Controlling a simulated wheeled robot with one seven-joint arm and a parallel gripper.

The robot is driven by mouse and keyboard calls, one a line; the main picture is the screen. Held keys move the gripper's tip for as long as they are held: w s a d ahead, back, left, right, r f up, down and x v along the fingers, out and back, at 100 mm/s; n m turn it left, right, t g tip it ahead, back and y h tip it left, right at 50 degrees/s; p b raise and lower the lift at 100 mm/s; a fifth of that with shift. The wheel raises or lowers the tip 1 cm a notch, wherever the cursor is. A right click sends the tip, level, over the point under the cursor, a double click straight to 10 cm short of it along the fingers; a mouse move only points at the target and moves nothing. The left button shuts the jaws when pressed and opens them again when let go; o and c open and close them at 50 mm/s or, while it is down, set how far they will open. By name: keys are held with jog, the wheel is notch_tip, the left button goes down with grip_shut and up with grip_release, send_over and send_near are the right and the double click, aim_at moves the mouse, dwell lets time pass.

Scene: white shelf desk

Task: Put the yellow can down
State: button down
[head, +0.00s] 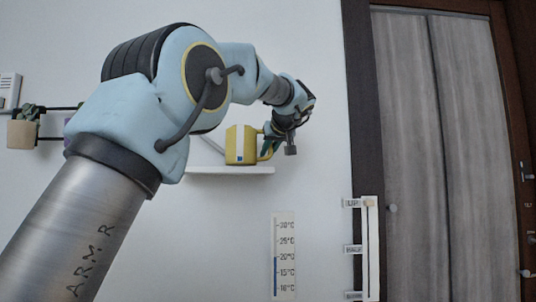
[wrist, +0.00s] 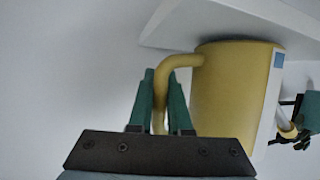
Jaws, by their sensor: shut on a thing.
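The yellow can (head: 241,145) is upright at the white shelf (head: 230,171) on the wall. Its base meets the shelf top or sits just over it; I cannot tell which. My gripper (head: 268,149) is at the can's right side in the head view. In the wrist view the can (wrist: 220,95) has a pale panel with a blue patch, and its base end lies against the white shelf (wrist: 215,22). The green fingers of my gripper (wrist: 166,90) are shut on the can's curved handle (wrist: 164,75).
A potted plant (head: 23,132) stands on a black wall rack at the left. A thermometer strip (head: 284,257) and a white slider panel (head: 369,250) are lower on the wall. A grey wooden door (head: 440,150) is at the right. The shelf's right end is bare.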

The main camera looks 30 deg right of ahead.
jog(key=shift+f, duration=0.2)
jog(key=shift+f, duration=0.15)
jog(key=c, duration=0.8)
grip_release()
jog(key=shift+c, duration=0.2)
jog(key=shift+r, duration=0.2)
jog(key=b+v, duration=0.4)
jog(key=v, duration=0.8)
jog(key=shift+b, duration=0.3)
jog(key=shift+s+f, duration=0.1)
jog(key=shift+f, duration=0.05)
